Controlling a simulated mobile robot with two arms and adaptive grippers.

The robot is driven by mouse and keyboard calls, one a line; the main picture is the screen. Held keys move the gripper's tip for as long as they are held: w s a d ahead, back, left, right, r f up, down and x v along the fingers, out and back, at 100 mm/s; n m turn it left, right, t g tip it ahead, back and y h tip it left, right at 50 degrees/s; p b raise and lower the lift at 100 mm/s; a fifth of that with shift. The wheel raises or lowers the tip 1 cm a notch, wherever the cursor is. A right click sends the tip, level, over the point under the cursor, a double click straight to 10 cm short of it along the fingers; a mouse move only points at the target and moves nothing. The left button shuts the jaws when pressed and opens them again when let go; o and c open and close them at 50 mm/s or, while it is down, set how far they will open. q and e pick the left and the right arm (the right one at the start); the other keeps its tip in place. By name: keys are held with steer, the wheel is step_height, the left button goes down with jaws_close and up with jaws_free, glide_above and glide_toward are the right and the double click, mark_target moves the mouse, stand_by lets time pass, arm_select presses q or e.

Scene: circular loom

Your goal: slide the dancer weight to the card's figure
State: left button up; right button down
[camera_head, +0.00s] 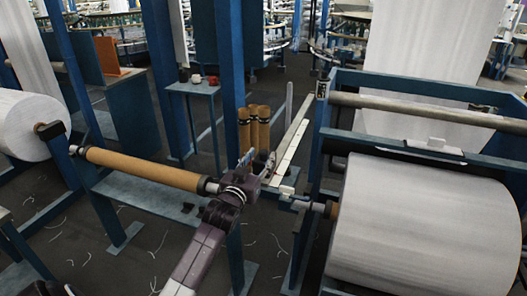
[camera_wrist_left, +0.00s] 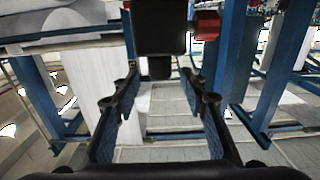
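My left gripper (camera_head: 248,160) is at the near end of a long pale bar with marks along it (camera_head: 291,148) in the head view. In the left wrist view the fingers of this gripper (camera_wrist_left: 160,88) stand apart with nothing clearly between them. A black block with a short stub below (camera_wrist_left: 160,28) is at the top middle of the wrist view, above the fingertips. It may be the dancer weight, but I cannot tell for sure. A red part (camera_wrist_left: 207,24) shows to its right. I cannot make out the card's figure. My right gripper is not in view.
A large white roll (camera_head: 425,225) in a blue frame fills the right. A brown core on a shaft (camera_head: 145,169) lies left of my gripper. Brown tubes (camera_head: 254,128) stand behind it, and a small table (camera_head: 192,88) farther back. Blue posts stand close by.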

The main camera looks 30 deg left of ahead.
mark_target(262, 155)
arm_select(q)
steer(key=shift+x, duration=1.75)
jaws_close()
